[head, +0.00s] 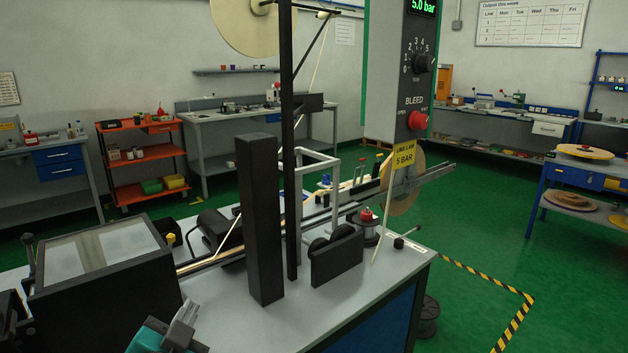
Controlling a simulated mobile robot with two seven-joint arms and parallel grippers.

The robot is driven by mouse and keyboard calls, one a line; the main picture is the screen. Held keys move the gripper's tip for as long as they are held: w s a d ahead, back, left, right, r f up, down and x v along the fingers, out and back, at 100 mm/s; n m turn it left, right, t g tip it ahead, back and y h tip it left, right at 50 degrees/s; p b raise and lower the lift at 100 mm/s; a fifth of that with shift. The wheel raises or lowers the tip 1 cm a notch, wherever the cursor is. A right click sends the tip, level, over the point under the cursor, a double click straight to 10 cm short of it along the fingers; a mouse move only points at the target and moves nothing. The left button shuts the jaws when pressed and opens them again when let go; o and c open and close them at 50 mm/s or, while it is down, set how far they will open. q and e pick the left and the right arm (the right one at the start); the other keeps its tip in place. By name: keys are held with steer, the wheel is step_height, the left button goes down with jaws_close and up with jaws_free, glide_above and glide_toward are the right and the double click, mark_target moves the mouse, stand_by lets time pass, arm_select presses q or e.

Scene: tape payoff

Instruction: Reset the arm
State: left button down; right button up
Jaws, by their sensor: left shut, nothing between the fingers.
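My left gripper (187,312) shows at the bottom of the head view, left of centre, as grey fingers on a teal body. Its fingers are shut and hold nothing. It is over the front part of the grey machine bench (222,318), near a black box with a clear lid (92,254) and a tall black post (259,220). I cannot tell whether it touches the bench. My right gripper is not in view.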

arm_select(q)
steer(key=s+f+n+g, duration=0.2)
steer(key=s+f+g, duration=0.25)
steer(key=s, duration=0.35)
steer(key=s+f+n+g+h, duration=0.1)
steer(key=s+f+g, duration=0.4)
steer(key=s, duration=0.4)
steer(key=s+f+n+g, duration=0.2)
steer(key=s+f+g, duration=0.2)
steer(key=s+f, duration=0.3)
steer(key=w+d+f+m+t+h, duration=0.1)
steer(key=w+d+f+t, duration=0.1)
steer(key=w+f+t, duration=0.4)
steer(key=shift+d+f+t+h, duration=0.2)
steer(key=shift+f+t+h, duration=0.2)
steer(key=shift+f+t, duration=0.5)
steer(key=shift+w+f, duration=0.1)
